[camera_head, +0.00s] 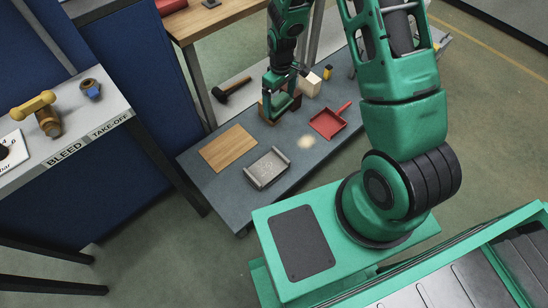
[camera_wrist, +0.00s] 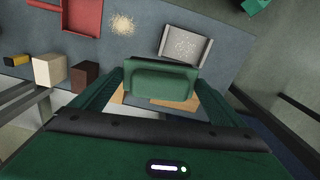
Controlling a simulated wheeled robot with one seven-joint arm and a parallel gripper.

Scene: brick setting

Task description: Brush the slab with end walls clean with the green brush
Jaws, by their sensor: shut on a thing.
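The slab with end walls (camera_head: 266,169) is a grey plate with a raised wall at two opposite ends, lying on the dark grey bench. In the wrist view the slab (camera_wrist: 186,46) has pale specks scattered over its middle. My gripper (camera_head: 279,104) is shut on the green brush (camera_wrist: 160,80), a green block-like body that fills the space between the fingers. It is above the bench, behind the slab in the head view and apart from it. The brush's bristles are hidden from the wrist camera.
A wooden board (camera_head: 228,148) lies left of the slab. A pale crumb pile (camera_head: 306,142) lies right of it, near a red dustpan (camera_head: 327,123). A beige block (camera_head: 310,86) and a brown block (camera_wrist: 84,76) stand near my gripper. A dark mallet (camera_head: 231,89) lies farther back.

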